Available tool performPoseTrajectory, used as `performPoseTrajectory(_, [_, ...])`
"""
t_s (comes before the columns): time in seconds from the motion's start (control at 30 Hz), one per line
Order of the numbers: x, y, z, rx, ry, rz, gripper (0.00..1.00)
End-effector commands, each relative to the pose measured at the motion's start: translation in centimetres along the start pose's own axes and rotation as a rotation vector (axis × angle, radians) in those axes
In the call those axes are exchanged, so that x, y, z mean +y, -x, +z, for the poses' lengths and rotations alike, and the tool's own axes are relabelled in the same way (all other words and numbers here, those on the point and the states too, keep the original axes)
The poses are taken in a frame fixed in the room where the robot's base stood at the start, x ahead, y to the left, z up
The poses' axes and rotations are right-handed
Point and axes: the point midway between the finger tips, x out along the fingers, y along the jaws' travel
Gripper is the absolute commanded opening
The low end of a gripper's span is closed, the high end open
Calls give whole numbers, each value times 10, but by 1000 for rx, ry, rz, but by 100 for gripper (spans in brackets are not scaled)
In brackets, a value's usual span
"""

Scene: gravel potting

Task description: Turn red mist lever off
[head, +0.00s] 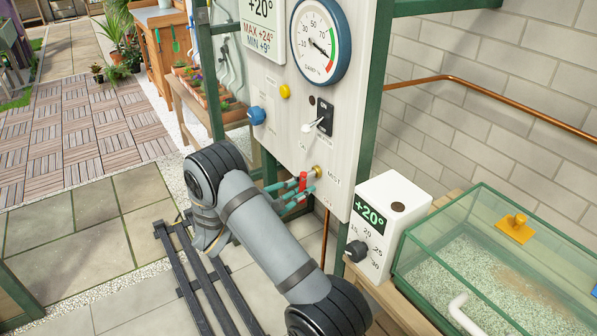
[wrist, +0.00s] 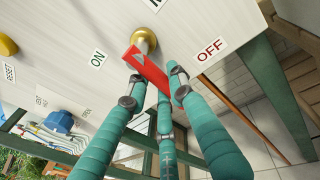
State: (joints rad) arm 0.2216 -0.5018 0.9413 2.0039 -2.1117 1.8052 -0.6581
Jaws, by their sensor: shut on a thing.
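The red mist lever (wrist: 150,70) sits on a brass stem (wrist: 144,38) on the white panel. In the wrist view it lies between the ON label (wrist: 98,57) and the OFF label (wrist: 210,48). My gripper (wrist: 152,88) has teal fingers closed around the lever's free end. In the head view the red lever (head: 303,181) shows between the teal fingertips of my gripper (head: 298,191), beside the MIST label (head: 334,182). The fingers hide part of the lever.
Above on the panel are a switch with a white handle (head: 313,127), a blue knob (head: 257,115), a yellow button (head: 285,91) and a round gauge (head: 318,40). A white thermostat box (head: 385,215) and glass tank (head: 480,270) stand to the right.

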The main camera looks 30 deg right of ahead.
Motion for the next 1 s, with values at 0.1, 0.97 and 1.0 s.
performPoseTrajectory(0.1, [-3, 1, 4, 17, 86, -8, 0])
performPoseTrajectory(0.97, [-5, 1, -1, 24, 119, -12, 41])
performPoseTrajectory(1.0, [-5, 1, -1, 24, 118, -12, 41])
